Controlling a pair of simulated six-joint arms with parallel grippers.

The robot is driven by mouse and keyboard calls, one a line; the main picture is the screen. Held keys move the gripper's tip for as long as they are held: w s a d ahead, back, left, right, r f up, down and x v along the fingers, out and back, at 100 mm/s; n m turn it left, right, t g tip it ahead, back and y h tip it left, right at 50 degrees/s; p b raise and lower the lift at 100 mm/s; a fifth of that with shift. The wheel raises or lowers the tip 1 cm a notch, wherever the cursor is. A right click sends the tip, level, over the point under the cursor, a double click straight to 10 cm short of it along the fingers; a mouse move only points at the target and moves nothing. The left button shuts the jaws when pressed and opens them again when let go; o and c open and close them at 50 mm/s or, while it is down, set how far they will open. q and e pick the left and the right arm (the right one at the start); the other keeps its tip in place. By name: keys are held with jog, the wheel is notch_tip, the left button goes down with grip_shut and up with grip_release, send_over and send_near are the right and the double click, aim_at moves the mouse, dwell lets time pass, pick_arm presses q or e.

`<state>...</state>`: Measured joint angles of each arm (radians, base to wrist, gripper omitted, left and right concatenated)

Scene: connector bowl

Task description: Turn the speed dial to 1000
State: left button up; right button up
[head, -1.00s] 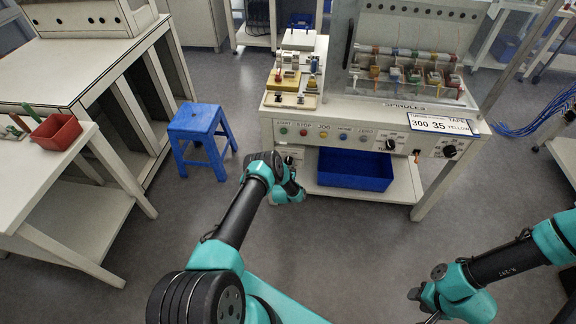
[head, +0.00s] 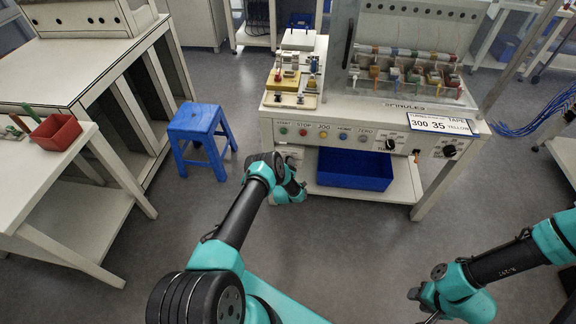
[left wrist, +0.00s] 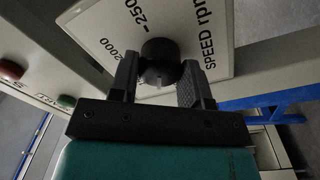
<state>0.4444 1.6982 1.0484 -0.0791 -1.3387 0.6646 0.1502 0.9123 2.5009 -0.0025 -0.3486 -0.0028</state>
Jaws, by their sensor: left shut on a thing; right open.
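The speed dial is a round black knob (left wrist: 160,52) on a white plate (left wrist: 213,20) printed "SPEED rpm", in the left wrist view. The numbers 2000 and what looks like 2500, partly cut off, show beside it; the other numbers and the knob's pointer are hidden or out of view. My left gripper (left wrist: 158,76) is shut on the knob, one finger on each side. In the head view my left wrist is at the machine's front left and hides the dial. My right gripper (head: 428,314) is open and empty at the lower right, far from the machine.
The machine's front panel (head: 268,128) carries coloured buttons and two more black knobs (head: 449,151). A card (head: 440,123) reads 300, 35, yellow. A blue bin (head: 355,170) sits on the shelf below. A blue stool (head: 198,122) stands at left with open floor around it.

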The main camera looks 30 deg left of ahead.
pick_arm(q)
jog(key=n, duration=0.5)
dwell(0.5)
jog(key=o, duration=0.9)
jog(key=v, duration=1.7)
jog(key=shift+s+d+r, duration=0.15)
jog(key=shift+d, duration=0.05)
